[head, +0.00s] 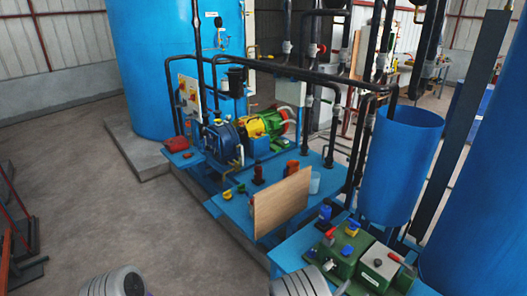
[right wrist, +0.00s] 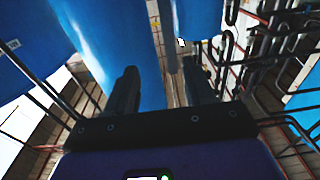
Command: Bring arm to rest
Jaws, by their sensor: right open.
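My right gripper (right wrist: 160,68) shows in the right wrist view, with its two dark fingers standing apart and nothing held between them. Blue cylinder surfaces and dark pipes lie beyond the fingers, and I cannot tell how far off they are. In the head view, grey ribbed parts of my own arms show at the bottom edge, one left of centre and one right of centre. The fingers of my right gripper are not clear there. My left gripper is not in view.
A blue skid (head: 238,203) carries a pump and motor (head: 250,127), dark pipes and a wooden board (head: 282,203). A green valve block (head: 345,258) stands close at lower right, below a blue open tank (head: 400,165). A large blue tank (head: 165,60) stands behind.

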